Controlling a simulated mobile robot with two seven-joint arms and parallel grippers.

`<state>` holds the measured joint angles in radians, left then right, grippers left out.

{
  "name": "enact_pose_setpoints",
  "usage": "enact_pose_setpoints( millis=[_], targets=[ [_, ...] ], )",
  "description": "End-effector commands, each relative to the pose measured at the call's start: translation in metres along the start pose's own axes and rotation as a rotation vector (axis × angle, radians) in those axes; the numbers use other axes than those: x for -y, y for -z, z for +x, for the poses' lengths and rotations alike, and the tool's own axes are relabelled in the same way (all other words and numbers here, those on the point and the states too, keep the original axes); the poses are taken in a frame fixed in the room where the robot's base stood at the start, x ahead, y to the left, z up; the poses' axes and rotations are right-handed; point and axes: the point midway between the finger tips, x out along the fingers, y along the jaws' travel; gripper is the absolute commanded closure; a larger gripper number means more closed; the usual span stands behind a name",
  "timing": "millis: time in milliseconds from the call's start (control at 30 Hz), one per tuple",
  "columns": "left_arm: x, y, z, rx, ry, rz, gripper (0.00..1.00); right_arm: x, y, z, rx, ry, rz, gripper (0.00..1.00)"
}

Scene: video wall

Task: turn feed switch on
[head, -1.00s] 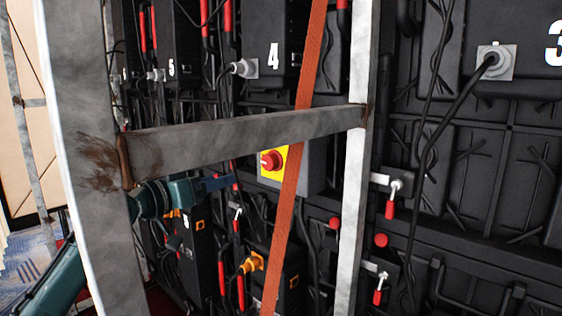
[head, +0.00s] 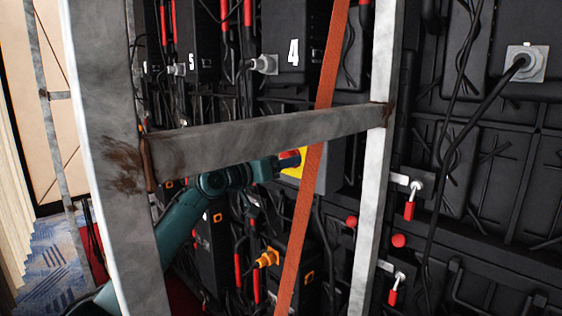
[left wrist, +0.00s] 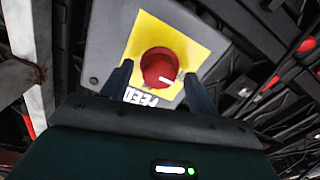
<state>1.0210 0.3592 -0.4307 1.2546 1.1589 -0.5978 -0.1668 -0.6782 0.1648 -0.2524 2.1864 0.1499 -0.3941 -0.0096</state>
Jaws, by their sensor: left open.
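The feed switch is a round red knob on a yellow plate, fixed to a grey box. In the left wrist view the knob (left wrist: 158,66) shows whole, with a short white mark on its right side. The yellow plate (left wrist: 200,45) carries an upside-down FEED label (left wrist: 140,97), partly hidden by my gripper. My left gripper (left wrist: 159,72) is open, with one finger on each side of the knob; I cannot tell whether they touch it. In the head view my left gripper (head: 291,160) is at the yellow plate (head: 300,168) and mostly covers the knob. My right gripper is not in view.
A grey metal frame crosses the head view, with a horizontal bar (head: 260,136) above my left arm and a post (head: 376,190) at right. An orange strap (head: 312,200) hangs just in front of the switch box. Black panels and cables fill the back.

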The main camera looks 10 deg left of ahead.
Motion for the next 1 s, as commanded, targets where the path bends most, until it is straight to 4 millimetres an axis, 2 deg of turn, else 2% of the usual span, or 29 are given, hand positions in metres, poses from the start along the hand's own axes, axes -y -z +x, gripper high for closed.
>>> enact_pose_setpoints(
  millis=[367,900,1000],
  targets=[
    [0.0002,-0.0001,0.0040,0.000,0.001,0.000,0.41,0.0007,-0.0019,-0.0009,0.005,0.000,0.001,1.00],
    [0.0005,-0.0002,0.0037,0.000,0.001,-0.001,0.85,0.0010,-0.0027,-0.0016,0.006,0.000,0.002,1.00],
    [0.0006,-0.0003,0.0037,0.000,0.001,0.002,0.85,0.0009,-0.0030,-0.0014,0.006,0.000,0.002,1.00]
  ],
)
